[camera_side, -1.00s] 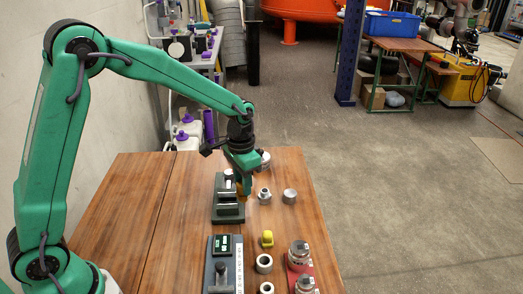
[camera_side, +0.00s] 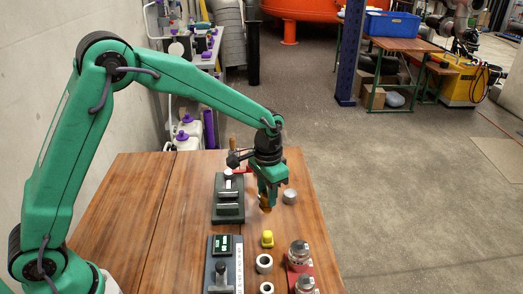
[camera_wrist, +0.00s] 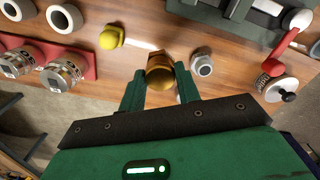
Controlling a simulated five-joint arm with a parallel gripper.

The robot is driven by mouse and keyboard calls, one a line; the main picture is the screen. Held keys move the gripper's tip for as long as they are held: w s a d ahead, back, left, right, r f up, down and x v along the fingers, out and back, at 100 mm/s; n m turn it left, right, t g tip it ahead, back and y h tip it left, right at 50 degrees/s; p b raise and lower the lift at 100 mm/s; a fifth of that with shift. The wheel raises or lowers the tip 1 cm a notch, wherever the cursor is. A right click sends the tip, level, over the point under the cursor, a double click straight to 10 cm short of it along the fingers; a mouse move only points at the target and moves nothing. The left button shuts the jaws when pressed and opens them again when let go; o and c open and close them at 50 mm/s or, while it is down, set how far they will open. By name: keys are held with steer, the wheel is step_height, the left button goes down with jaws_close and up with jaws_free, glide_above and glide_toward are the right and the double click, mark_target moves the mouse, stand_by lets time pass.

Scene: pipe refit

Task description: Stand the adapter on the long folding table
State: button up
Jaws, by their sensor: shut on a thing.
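My gripper (camera_side: 267,200) is over the right part of the wooden folding table (camera_side: 130,220). It is shut on a brass adapter (camera_side: 265,206), which also shows between the two green fingers in the wrist view (camera_wrist: 160,72). The adapter's lower end is close to the table top; I cannot tell whether it touches. A silver hex fitting (camera_wrist: 202,65) lies just to the right of the adapter in the wrist view, and my gripper hides it in the side view.
A dark green fixture (camera_side: 229,212) stands left of my gripper. A silver cylinder (camera_side: 290,196) is to the right. A yellow part (camera_side: 267,238), a metal ring (camera_side: 264,263) and a red holder with metal fittings (camera_side: 300,265) are nearer the camera. The table's left half is clear.

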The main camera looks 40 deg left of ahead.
steer(key=shift+f, duration=1.3)
steer(key=shift+f, duration=0.65)
stand_by(1.5)
steer(key=o, duration=1.2)
steer(key=shift+o, duration=0.2)
steer(key=shift+r, duration=0.1)
steer(key=shift+r, duration=3.4)
